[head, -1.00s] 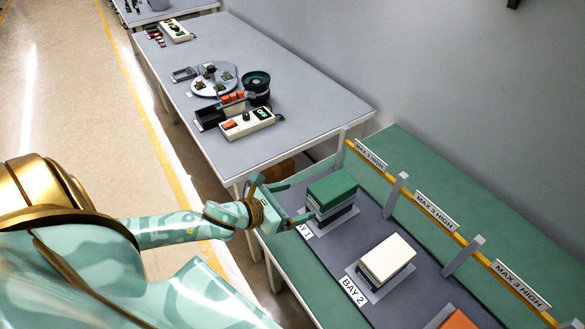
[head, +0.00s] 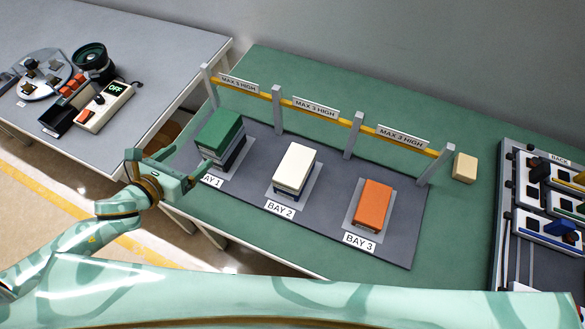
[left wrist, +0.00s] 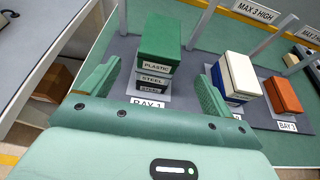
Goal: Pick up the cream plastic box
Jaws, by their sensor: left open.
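A cream-white box (head: 296,162) lies on top of the stack in bay 2, over darker boxes. It also shows in the left wrist view (left wrist: 241,70), where its label is too small to read surely. A separate beige box (head: 465,167) sits alone on the green table, right of the rail. My left gripper (head: 190,159) is open and empty beside the bay 1 stack, left of bay 2. In the left wrist view its fingers (left wrist: 158,78) stand apart on either side of that stack's lower part. My right gripper is not in view.
Bay 1 holds a green box (head: 219,131) marked PLASTIC over boxes marked STEEL. Bay 3 holds an orange box (head: 374,202). A yellow rail (head: 350,124) on grey posts, with MAX 3 HIGH signs, runs behind the bays. A rack of devices (head: 508,230) stands at right.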

